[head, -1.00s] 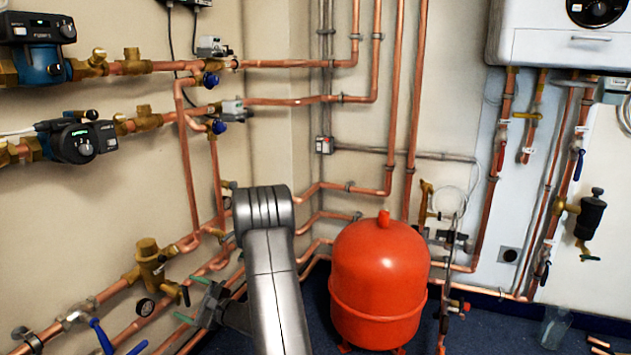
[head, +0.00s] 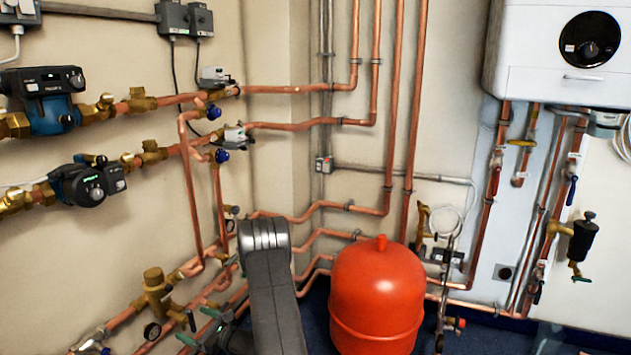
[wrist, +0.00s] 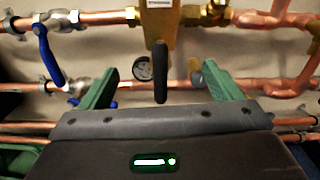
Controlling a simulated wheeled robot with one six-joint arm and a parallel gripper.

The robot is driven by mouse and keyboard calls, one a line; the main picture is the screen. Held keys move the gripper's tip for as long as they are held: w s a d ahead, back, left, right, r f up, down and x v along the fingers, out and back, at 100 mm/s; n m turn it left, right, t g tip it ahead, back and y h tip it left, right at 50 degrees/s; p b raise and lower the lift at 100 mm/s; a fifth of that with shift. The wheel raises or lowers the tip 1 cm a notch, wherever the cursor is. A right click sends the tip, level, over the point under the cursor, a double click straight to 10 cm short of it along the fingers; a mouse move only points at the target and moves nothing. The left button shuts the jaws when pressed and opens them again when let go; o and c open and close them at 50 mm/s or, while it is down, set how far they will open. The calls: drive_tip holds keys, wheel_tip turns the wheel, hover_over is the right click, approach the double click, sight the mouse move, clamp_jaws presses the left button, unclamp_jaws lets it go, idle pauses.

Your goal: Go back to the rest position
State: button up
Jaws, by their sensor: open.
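My gripper (head: 200,327) is low at the left in the head view, in front of the copper pipes, with green fingertips. In the wrist view its two green fingers (wrist: 160,90) stand wide apart with nothing held between them. A black lever handle (wrist: 160,72) of a brass valve (wrist: 160,30) shows in the gap between the fingers. Whether it lies at finger depth or behind cannot be told. The brass valve also shows in the head view (head: 155,288).
A pressure gauge (wrist: 143,68) and a blue lever (wrist: 48,55) are close by the fingers. Copper pipes (head: 190,200) run along the left wall. A red expansion tank (head: 378,298) stands right of my arm. A white boiler (head: 560,50) hangs at the upper right.

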drive_tip(key=shift+m+p, duration=0.3)
drive_tip(key=shift+m, duration=0.2)
